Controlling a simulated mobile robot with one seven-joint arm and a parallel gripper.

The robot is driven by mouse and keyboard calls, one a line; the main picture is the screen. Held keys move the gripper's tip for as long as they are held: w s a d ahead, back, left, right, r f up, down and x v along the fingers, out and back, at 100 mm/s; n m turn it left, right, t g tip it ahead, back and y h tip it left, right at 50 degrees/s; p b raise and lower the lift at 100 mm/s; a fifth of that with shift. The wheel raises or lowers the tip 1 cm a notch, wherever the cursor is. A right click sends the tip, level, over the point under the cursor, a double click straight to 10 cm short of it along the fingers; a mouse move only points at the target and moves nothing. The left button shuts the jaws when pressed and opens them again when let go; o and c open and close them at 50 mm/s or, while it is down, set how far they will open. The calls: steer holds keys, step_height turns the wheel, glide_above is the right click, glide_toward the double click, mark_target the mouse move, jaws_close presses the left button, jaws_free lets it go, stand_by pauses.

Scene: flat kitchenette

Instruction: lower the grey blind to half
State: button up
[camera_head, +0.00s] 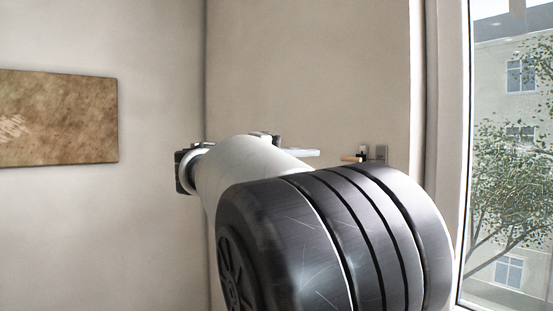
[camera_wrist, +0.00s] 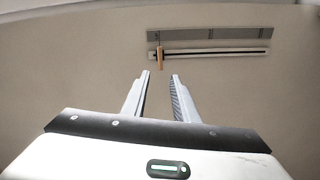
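My gripper (camera_wrist: 160,75) is open, with two pale fingers apart and nothing between them. In the wrist view a small tan handle (camera_wrist: 160,58) sits near the left end of a slotted rail (camera_wrist: 215,53) on the wall, just beyond my fingertips and apart from them. In the head view the tan handle (camera_head: 351,157) shows to the right of a pale finger of my gripper (camera_head: 318,153). The rest of the rail is mostly hidden behind my arm there. No lowered blind shows over the visible part of the window (camera_head: 510,150).
A grey strip (camera_wrist: 210,33) runs alongside the rail in the wrist view. In the head view a grey plate (camera_head: 381,152) is beside the handle, near the window frame (camera_head: 447,100). A brown picture (camera_head: 60,117) hangs on the left wall.

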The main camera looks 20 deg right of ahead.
mark_target(350, 159)
steer(key=p+x, duration=0.2)
steer(key=x, duration=1.5)
jaws_close()
